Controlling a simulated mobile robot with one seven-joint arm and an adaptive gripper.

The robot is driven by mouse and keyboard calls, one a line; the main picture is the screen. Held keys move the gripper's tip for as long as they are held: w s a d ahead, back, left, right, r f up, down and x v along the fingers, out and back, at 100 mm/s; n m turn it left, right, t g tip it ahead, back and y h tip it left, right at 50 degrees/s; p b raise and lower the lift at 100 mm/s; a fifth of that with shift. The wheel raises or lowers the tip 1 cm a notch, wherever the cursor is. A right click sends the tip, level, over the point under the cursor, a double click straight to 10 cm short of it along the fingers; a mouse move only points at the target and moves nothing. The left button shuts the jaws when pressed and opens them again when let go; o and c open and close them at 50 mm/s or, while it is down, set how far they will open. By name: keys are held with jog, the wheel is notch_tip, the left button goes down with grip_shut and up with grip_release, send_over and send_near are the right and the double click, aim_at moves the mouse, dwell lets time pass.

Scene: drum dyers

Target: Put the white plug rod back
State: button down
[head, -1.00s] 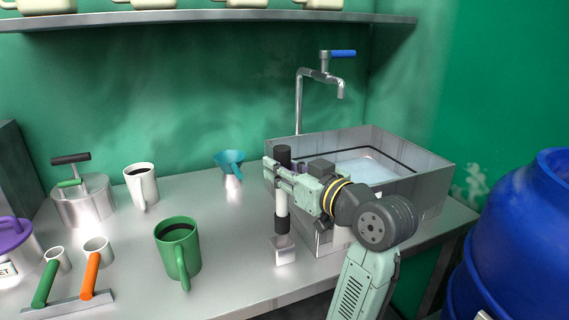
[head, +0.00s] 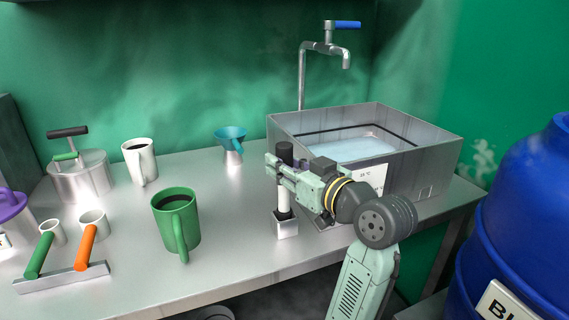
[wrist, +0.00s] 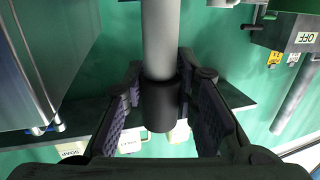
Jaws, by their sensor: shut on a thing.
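The white plug rod (head: 284,196) has black ends and stands about upright in the head view. My gripper (head: 283,172) is shut on it near its upper black end. The grip also shows in the wrist view, where my gripper (wrist: 162,100) has a finger on each side of the dark end and the pale rod shaft (wrist: 160,40) runs away from it. The rod's lower black end is at the small square metal holder (head: 285,230) on the bench and looks partly hidden inside it. How deep it sits cannot be told.
A grey sink box (head: 430,170) stands right behind my gripper, with a tap (head: 325,47) over it. A green mug (head: 172,225), a white mug (head: 138,165) and a blue funnel (head: 231,138) stand to the left. A blue barrel (head: 525,225) is at the right.

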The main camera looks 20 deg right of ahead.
jog(key=shift+f+b, duration=0.5)
jog(key=shift+f, duration=0.1)
jog(key=c, duration=1.2)
grip_release()
jog(key=v, duration=1.2)
jog(key=shift+s+f, duration=0.1)
